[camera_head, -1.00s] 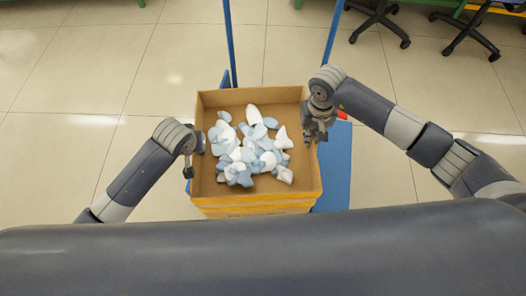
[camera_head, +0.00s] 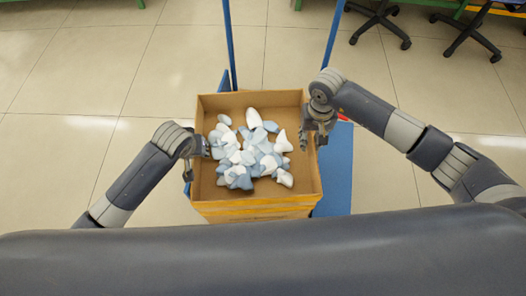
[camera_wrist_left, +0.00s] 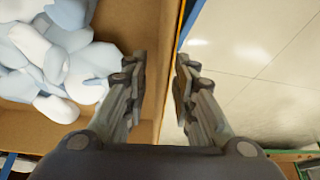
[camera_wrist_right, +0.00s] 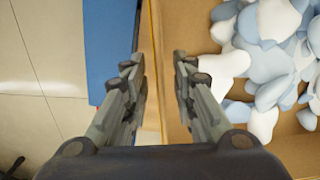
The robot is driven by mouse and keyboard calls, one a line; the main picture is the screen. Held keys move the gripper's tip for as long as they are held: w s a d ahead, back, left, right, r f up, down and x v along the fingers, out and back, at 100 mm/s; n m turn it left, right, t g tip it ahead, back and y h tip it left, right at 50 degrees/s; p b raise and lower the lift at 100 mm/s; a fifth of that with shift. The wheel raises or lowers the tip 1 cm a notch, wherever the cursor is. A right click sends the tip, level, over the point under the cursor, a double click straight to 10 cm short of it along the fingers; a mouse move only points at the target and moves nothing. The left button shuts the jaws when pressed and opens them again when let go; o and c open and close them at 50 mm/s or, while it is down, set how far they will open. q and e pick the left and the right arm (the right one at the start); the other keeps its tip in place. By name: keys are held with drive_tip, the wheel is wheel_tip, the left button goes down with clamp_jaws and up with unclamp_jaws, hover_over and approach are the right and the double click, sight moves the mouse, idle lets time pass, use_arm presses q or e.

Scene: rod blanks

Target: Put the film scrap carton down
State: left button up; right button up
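The film scrap carton (camera_head: 260,204) is an open brown box with a yellow band, in the middle of the head view. It holds a heap of white and pale blue film scraps (camera_head: 252,157). It appears to stand level on a blue platform; its underside is hidden. My left gripper (camera_head: 197,158) is open at the left wall, one finger inside and one outside; the left wrist view shows gaps beside the rim (camera_wrist_left: 168,62). My right gripper (camera_head: 313,142) is open astride the right wall, and the right wrist view shows its fingers apart around the rim (camera_wrist_right: 153,55).
The blue platform (camera_head: 336,170) shows to the right of the carton, with blue uprights (camera_head: 229,45) behind it. Black wheeled chair bases (camera_head: 378,20) stand at the back right. The tiled floor (camera_head: 70,95) is clear at the left.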

use_arm(q)
drive_tip(key=v, duration=1)
drive_tip(key=shift+s+r, duration=0.15)
drive_tip(key=shift+r, duration=0.1)
drive_tip(key=shift+s+r, duration=0.25)
drive_tip(key=shift+r, duration=0.25)
use_arm(e)
drive_tip(key=shift+r, duration=0.1)
wheel_tip(320, 180, up, 12)
drive_tip(key=shift+f, duration=0.1)
use_arm(q)
drive_tip(key=shift+s, duration=0.15)
use_arm(e)
drive_tip(key=shift+s, duration=0.15)
